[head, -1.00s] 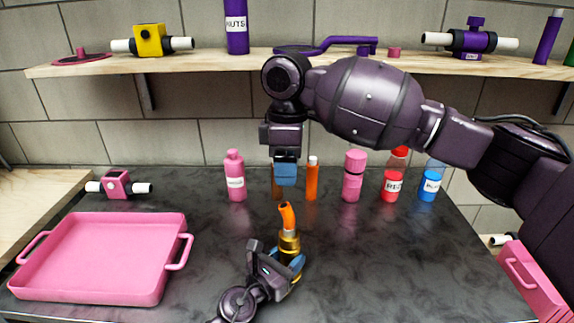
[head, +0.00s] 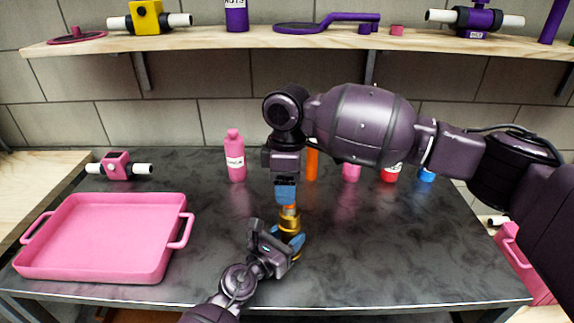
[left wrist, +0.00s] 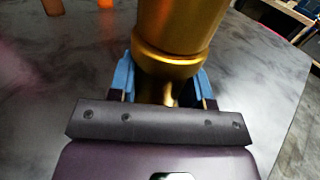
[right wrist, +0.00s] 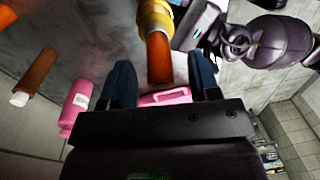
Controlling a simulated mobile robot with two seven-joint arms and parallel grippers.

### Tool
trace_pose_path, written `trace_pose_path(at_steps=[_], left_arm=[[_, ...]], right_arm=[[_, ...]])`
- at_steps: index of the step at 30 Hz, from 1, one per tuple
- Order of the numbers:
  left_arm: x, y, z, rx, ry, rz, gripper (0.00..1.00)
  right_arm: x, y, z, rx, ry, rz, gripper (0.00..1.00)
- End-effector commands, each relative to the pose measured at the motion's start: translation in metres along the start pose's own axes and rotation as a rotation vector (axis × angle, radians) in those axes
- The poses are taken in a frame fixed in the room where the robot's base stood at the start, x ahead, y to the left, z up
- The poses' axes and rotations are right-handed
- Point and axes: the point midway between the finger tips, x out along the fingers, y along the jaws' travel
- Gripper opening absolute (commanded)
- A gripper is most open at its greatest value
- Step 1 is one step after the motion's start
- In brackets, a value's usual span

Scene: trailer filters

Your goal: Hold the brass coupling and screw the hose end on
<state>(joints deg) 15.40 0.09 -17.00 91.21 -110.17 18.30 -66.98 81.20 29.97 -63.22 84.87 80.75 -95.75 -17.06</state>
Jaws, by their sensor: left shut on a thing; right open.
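The brass coupling (head: 289,222) stands upright on the dark bench, and its gold body fills the upper middle of the left wrist view (left wrist: 180,50). My left gripper (head: 293,243) is shut on its lower part, with a blue finger on each side. The orange hose end (right wrist: 158,58) sits at the top of the coupling. In the head view it is mostly hidden behind my right gripper (head: 286,193). My right gripper points down from above, open, with its blue fingers on either side of the hose end and gaps showing in the right wrist view.
A pink tray (head: 180,240) lies at the left, with a pink valve with white pipe ends (head: 117,166) behind it. A pink bottle (head: 235,156) and several other bottles stand along the back. A shelf (head: 240,41) runs above. The bench front right is clear.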

Motion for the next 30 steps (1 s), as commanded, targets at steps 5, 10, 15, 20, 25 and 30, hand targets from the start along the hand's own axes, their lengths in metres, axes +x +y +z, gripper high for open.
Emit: trace_pose_path(at_steps=[5,10,15,20,25,30], left_arm=[[0.000,0.000,0.000,0.000,0.000,0.000,0.00],[0.000,0.000,0.000,0.000,0.000,0.000,0.00],[0.000,0.000,0.000,0.000,0.000,0.000,0.00],[0.000,0.000,0.000,0.000,0.000,0.000,0.00],[0.000,0.000,0.000,0.000,0.000,0.000,0.00],[0.000,0.000,0.000,0.000,0.000,0.000,0.00]], right_arm=[[0.020,0.000,0.000,0.000,0.000,-0.002,0.56],[0.028,0.000,0.000,0.000,0.001,0.000,0.56],[0.030,0.000,0.000,0.000,0.001,0.001,0.56],[0.029,0.000,0.000,0.000,0.000,0.000,0.55],[0.029,0.000,0.000,0.000,0.000,0.000,0.29],[0.029,0.000,0.000,0.000,0.000,0.000,0.03]])
